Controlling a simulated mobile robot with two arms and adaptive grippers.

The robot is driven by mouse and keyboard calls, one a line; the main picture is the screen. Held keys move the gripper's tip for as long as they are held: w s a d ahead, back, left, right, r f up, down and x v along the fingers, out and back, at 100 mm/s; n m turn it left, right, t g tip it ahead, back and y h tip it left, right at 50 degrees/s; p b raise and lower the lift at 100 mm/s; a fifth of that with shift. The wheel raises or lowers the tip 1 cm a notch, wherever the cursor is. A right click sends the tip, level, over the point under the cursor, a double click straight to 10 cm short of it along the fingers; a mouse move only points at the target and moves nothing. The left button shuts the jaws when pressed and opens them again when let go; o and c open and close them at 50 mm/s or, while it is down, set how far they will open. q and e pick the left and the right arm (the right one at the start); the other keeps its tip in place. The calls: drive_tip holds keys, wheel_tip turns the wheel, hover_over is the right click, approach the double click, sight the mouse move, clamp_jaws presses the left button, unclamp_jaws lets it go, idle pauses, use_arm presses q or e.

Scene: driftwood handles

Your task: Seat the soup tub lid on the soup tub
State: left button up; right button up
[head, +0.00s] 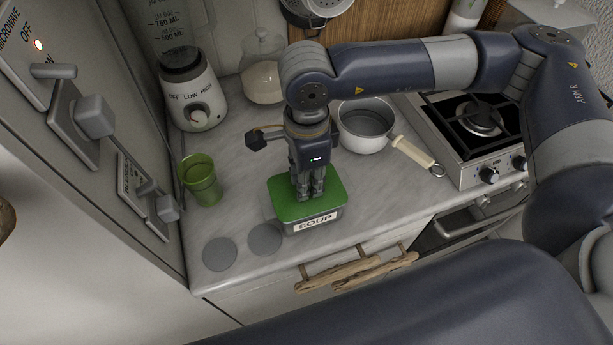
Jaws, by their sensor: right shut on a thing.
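The soup tub (315,222) is a grey box with a "SOUP" label, standing on the counter near its front edge. The green soup tub lid (285,207) lies over the top of the tub and looks roughly level and lined up with it. I cannot tell whether it is fully pressed down. My right gripper (310,194) points straight down at the middle of the lid, its fingers close together and shut on the lid. The fingertips hide the part of the lid that they grip. My left gripper is not in view.
A green cup (202,180) stands left of the tub. Two grey discs (220,254) lie at the front left of the counter (232,210). A white saucepan (366,128) stands behind right, beside the stove (480,125). A blender (192,95) and a glass jar (262,75) stand behind.

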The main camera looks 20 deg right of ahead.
drive_tip(key=shift+f+b, duration=0.2)
drive_tip(key=shift+b, duration=0.15)
drive_tip(key=o, duration=0.9)
drive_tip(key=shift+o, duration=0.2)
drive_tip(key=shift+r, duration=0.1)
